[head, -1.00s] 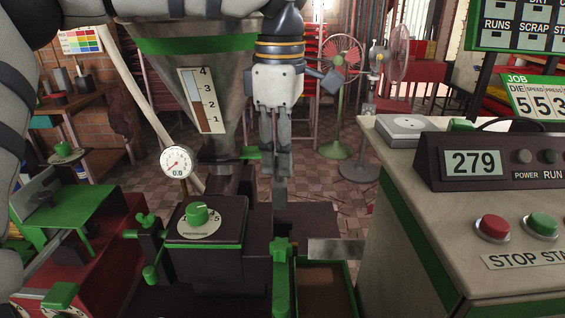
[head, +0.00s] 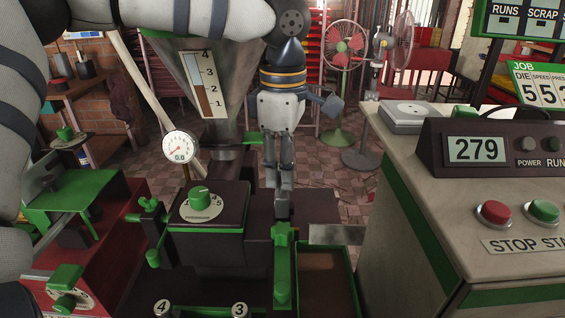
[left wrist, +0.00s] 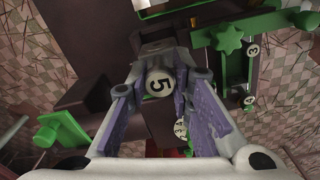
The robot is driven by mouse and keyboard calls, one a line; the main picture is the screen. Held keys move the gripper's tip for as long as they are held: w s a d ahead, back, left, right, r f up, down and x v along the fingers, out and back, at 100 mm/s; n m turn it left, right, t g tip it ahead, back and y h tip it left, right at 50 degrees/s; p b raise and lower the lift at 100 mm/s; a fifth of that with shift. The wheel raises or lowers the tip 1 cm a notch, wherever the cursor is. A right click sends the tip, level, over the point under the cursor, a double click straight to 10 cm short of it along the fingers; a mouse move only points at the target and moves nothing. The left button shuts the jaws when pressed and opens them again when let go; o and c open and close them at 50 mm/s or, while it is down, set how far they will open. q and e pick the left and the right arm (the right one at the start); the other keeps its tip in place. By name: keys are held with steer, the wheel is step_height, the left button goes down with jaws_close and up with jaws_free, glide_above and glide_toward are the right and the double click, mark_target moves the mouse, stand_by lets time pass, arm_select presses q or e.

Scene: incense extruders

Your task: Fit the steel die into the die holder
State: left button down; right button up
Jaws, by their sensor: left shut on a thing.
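My left gripper (head: 282,198) points straight down above the dark machine, behind the green star-knob clamp (head: 282,265). In the left wrist view, the left gripper (left wrist: 160,88) is shut on a steel die (left wrist: 158,82) marked 5. In the head view only a small grey end of the steel die (head: 282,209) shows between the fingertips. I cannot tell the die holder apart from the dark machine body (head: 318,206) under the gripper, nor whether the die touches it. My right gripper is not in view.
Two pieces marked 4 (head: 162,308) and 3 (head: 240,309) are at the front edge. A dark block with a green dial (head: 199,195) stands left of the gripper. A green-rimmed tray (head: 355,285) and the control cabinet (head: 420,215) are at right.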

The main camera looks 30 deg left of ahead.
mark_target(283, 191)
arm_select(q)
steer(key=shift+f, duration=2.3)
stand_by(1.5)
steer(key=c, duration=1.3)
jaws_free()
steer(key=shift+c, duration=0.2)
steer(key=shift+f, duration=0.1)
step_height(283, 191, up, 12)
steer(key=shift+d+r, duration=0.1)
